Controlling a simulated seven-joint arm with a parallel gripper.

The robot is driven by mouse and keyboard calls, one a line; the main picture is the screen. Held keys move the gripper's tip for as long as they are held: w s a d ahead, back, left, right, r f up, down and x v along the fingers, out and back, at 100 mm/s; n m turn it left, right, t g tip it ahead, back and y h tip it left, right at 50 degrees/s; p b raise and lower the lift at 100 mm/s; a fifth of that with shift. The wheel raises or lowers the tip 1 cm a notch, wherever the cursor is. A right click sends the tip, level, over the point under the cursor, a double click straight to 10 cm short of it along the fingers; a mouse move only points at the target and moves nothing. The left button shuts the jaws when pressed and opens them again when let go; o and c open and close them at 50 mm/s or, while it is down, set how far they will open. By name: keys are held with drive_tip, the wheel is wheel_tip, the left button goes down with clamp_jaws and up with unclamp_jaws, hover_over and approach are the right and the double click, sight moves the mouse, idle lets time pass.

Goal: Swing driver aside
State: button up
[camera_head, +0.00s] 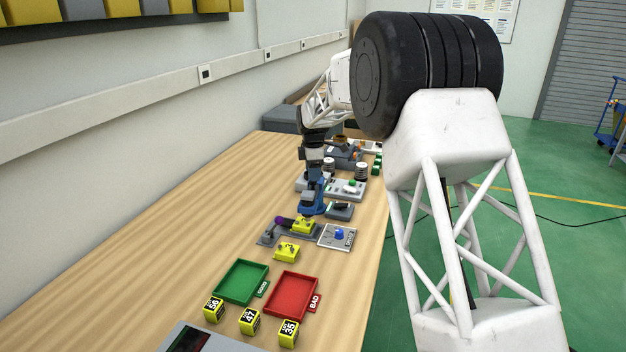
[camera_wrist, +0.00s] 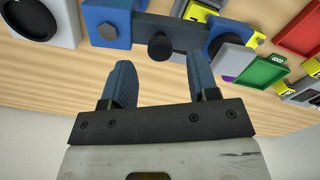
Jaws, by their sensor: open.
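No part is labelled as the driver. The likeliest is a dark grey bar (camera_wrist: 165,34) with a black round knob (camera_wrist: 160,47) and blue blocks at its ends, in the wrist view. My gripper (camera_wrist: 159,68) is open, its two blue fingers apart. The knob appears between and just beyond the fingertips; I cannot tell whether they touch it. In the head view my gripper (camera_head: 312,208) points down over a small grey fixture (camera_head: 268,238). A yellow block (camera_head: 303,226) and a purple-tipped part (camera_head: 281,221) are there. My gripper hides the bar in that view.
A loose yellow block (camera_head: 288,252), a green tray (camera_head: 242,282) and a red tray (camera_head: 291,295) lie nearer. Several numbered yellow cubes (camera_head: 250,321) stand in front. A grey panel with a blue knob (camera_head: 339,234) is to the right. The table's left side is bare.

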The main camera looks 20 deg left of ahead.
sight(313, 185)
drive_tip(key=shift+f, duration=1.6)
clamp_jaws()
